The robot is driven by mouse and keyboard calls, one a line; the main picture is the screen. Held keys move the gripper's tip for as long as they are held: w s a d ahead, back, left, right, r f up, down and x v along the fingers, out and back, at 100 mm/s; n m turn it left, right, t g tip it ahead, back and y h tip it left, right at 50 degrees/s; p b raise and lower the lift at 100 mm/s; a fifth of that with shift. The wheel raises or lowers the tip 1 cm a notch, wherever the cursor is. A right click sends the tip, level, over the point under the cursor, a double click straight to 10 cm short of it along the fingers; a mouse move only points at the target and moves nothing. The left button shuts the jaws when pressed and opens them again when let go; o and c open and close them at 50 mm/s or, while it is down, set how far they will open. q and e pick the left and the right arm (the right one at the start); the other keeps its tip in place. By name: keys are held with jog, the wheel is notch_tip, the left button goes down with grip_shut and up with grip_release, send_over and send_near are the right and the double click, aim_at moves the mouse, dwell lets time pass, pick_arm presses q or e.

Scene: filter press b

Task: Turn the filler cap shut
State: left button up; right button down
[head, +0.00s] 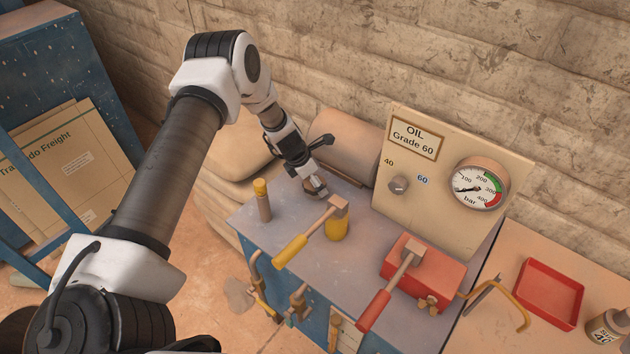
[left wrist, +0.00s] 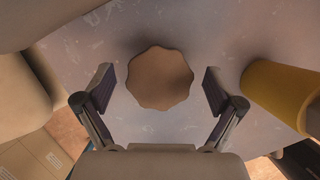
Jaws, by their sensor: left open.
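The filler cap (left wrist: 160,78), a round brown cap with a scalloped edge, lies between my left gripper's fingers in the left wrist view. It appears a little ahead of the fingertips, and a gap shows on both sides. My left gripper (left wrist: 158,92) is open and holds nothing. In the head view, my left gripper (head: 316,187) points down at the back left of the grey bench top, and it mostly hides the cap there. My right gripper is not in view.
A yellow-topped post (head: 262,200) stands left of the gripper. A yellow-handled lever (head: 310,234) stands in front. A red block with a red lever (head: 432,275), a gauge panel (head: 440,160) and a red tray (head: 549,293) are to the right. A brick wall is behind.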

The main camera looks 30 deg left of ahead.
pick_arm(q)
jog(key=shift+s+a+r, duration=0.1)
jog(key=shift+s+r, duration=0.05)
jog(key=shift+s, duration=0.05)
jog(key=shift+c, duration=0.3)
jog(key=shift+s+a+r, duration=0.1)
jog(key=shift+s+a, duration=0.05)
jog(key=shift+s, duration=0.1)
jog(key=c, duration=1.1)
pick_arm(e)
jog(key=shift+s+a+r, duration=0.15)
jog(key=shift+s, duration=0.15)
